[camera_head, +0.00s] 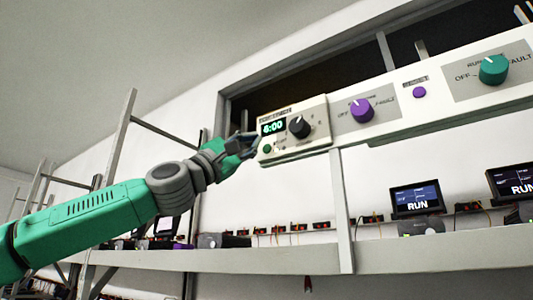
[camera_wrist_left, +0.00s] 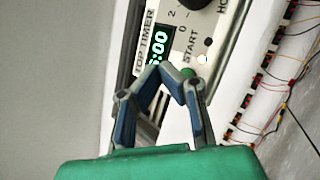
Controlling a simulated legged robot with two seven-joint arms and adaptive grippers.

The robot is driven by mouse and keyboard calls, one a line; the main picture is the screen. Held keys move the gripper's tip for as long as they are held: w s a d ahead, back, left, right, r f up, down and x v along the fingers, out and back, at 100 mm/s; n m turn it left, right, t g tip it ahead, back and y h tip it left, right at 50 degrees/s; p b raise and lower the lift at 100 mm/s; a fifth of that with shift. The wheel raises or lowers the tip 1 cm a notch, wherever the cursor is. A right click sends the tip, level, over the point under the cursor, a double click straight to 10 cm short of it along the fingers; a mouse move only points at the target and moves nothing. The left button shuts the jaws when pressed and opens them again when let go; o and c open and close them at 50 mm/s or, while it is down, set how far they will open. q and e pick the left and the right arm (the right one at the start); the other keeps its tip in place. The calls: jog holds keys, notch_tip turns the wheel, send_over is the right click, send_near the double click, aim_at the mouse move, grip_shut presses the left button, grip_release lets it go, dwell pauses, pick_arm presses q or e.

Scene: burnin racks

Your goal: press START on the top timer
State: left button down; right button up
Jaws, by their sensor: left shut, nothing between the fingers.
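The top timer (camera_head: 318,141) is a cream panel box on the upper rail, with a lit green display (camera_head: 273,127) and a black knob (camera_head: 299,127). Its green START button (camera_head: 267,149) is at the lower left of the panel. In the left wrist view the timer's label and display show sideways, and the green button (camera_wrist_left: 188,72) is just beside the fingertips. My left gripper (camera_head: 254,142) is shut and empty at the timer's left edge. In the left wrist view its fingertips (camera_wrist_left: 165,68) are close to the button; I cannot tell whether they touch it. My right gripper is not in view.
To the right on the rail are a purple knob (camera_head: 362,110), a purple button (camera_head: 419,92) and a teal knob (camera_head: 494,69). Below, a shelf (camera_head: 400,250) carries RUN screens (camera_head: 416,198) and wired boards. Rack posts (camera_head: 343,210) stand nearby.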

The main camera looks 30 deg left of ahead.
pick_arm(q)
jog(key=shift+s+a, duration=0.1)
jog(key=shift+s, duration=1.5)
